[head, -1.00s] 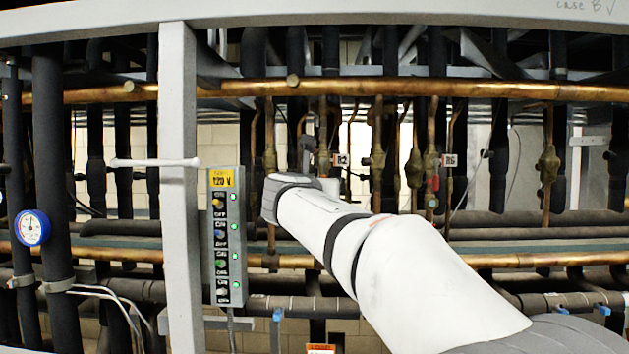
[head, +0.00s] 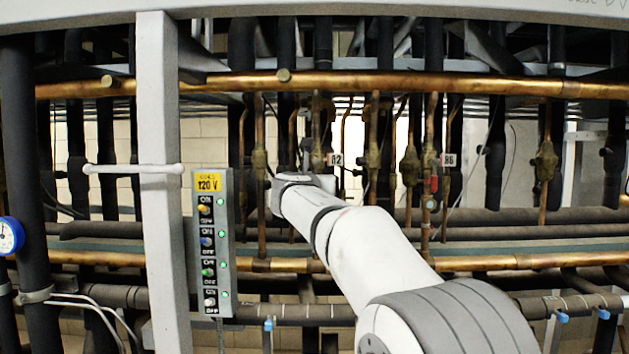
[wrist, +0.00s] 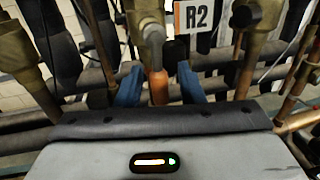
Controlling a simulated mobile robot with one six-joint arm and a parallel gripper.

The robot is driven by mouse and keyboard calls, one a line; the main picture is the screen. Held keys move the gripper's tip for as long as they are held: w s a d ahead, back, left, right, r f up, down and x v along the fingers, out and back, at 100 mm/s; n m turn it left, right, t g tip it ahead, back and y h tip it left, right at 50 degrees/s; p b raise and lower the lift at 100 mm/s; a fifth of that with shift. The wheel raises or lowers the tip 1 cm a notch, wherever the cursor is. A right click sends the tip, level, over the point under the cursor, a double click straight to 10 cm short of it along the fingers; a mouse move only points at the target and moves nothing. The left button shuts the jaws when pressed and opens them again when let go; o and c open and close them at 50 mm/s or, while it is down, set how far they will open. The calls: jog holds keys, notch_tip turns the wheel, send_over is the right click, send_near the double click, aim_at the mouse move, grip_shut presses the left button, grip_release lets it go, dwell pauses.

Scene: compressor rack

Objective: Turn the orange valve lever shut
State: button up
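The orange valve lever (wrist: 158,88) points down toward me in the wrist view, below a grey stem on a brass valve body (wrist: 148,14). My gripper (wrist: 160,88) has two blue fingers, one on each side of the lever. They stand apart, with a gap visible beside the lever, so it is open around it. Whether either finger touches the lever cannot be told. In the head view my wrist and arm hide the lever and the fingertips.
An R2 tag (wrist: 195,17) hangs just right of the valve. Copper pipes and brass valves stand close on both sides. A 120 V switch panel (head: 212,242) and a grey post (head: 158,190) are left of my arm. A red valve handle (head: 433,184) is to the right.

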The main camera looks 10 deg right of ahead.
jog(key=shift+c, duration=0.2)
grip_shut()
